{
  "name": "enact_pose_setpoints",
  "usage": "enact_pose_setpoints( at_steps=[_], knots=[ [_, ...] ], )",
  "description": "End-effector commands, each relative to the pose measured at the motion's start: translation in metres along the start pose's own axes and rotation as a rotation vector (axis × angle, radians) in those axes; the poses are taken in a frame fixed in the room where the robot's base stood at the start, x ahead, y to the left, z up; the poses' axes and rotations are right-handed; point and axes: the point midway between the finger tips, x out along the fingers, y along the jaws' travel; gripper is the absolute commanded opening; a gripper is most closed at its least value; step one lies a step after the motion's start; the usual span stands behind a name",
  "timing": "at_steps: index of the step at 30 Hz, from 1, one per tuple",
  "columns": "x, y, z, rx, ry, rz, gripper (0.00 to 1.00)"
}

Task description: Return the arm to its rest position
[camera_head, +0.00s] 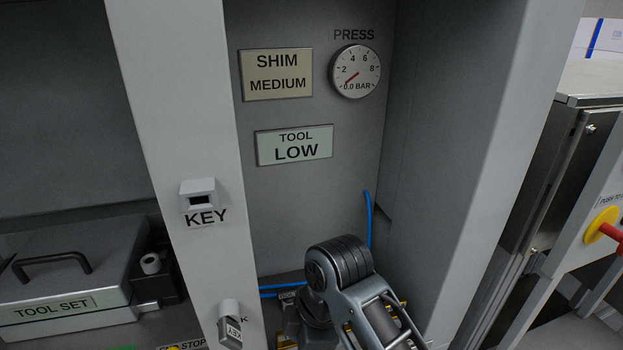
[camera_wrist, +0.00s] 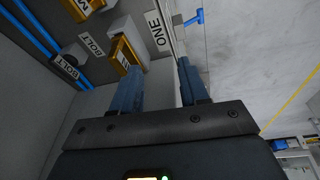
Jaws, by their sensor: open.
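My arm (camera_head: 345,265) shows in the head view at the bottom centre, bent in front of the press bay, with a dark rounded joint on top. The gripper end is not clearly seen there. In the wrist view my gripper (camera_wrist: 158,72) has two blue fingers standing apart, with nothing between them. Beyond the left finger is a yellow-orange block (camera_wrist: 124,54), near a label reading ONE (camera_wrist: 157,32). I cannot tell from this view whether finger and block touch.
A grey post with a KEY holder (camera_head: 199,194) stands left of my arm, a bay wall (camera_head: 440,160) right. The gauge (camera_head: 355,72) reads about 0.0 bar. Signs read SHIM MEDIUM (camera_head: 277,75) and TOOL LOW (camera_head: 294,145). A tool set case (camera_head: 70,265) lies left. Blue hoses (camera_wrist: 35,38) run upper left.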

Motion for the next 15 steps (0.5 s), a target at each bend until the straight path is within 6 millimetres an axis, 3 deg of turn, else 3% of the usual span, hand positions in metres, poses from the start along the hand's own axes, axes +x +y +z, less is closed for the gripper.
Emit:
enact_pose_setpoints(
  at_steps=[8,15],
  knots=[
    [0.036,-0.031,-0.006,0.176,0.122,0.098,0.44],
    [0.067,-0.08,0.001,0.474,0.277,0.255,0.44]
  ],
)
